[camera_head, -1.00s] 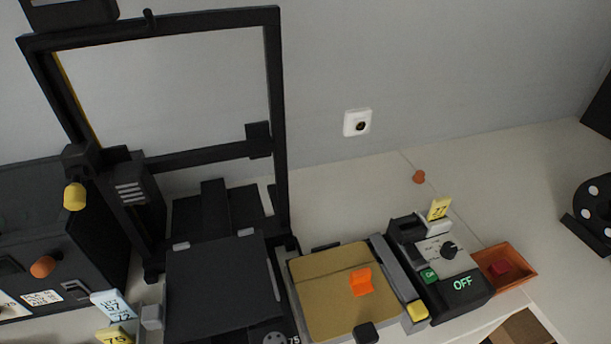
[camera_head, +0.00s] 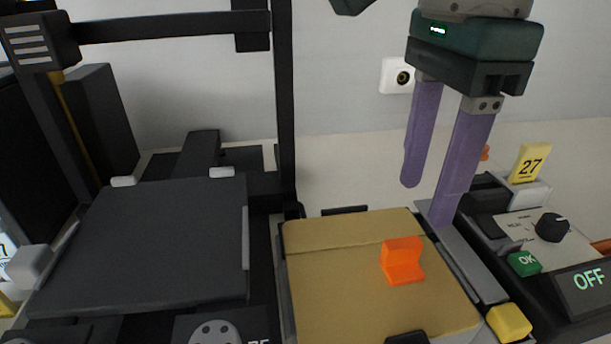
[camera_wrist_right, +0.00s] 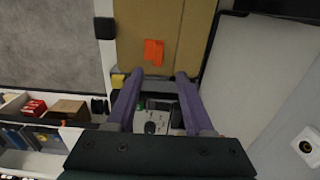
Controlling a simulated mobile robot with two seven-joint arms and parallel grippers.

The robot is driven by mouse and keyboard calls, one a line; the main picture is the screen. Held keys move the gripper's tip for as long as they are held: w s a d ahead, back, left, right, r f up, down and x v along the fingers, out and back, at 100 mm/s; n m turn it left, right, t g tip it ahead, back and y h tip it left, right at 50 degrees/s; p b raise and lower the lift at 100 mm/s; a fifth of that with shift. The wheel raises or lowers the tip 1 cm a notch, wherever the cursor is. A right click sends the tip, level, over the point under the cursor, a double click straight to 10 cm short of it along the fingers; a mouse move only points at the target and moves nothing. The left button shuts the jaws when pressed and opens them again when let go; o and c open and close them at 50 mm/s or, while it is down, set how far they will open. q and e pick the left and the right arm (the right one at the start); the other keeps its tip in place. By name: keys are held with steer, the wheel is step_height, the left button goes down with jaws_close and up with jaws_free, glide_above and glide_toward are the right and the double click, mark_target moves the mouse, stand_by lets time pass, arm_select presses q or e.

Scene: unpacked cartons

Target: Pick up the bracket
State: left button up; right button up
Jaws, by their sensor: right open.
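The orange bracket (camera_head: 402,261) sits on the tan plate (camera_head: 335,290), right of the plate's middle. In the right wrist view the bracket (camera_wrist_right: 153,52) lies ahead of the fingertips, on the tan surface (camera_wrist_right: 185,50). My right gripper (camera_head: 425,200) has long purple fingers spread apart with nothing between them. It is above and behind the bracket, apart from it. In the right wrist view the open fingers (camera_wrist_right: 155,76) point toward the bracket. My left gripper is in neither view.
A printer frame (camera_head: 283,110) and its dark bed (camera_head: 150,240) stand left of the plate. A yellow block (camera_head: 509,322) is at the plate's front right.

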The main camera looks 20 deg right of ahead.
mark_target(404, 242)
steer(key=f, duration=0.4)
steer(key=a+f, duration=0.1)
steer(key=f, duration=0.1)
steer(key=shift+f+p, duration=0.3)
steer(key=shift+f, duration=0.05)
jaws_close()
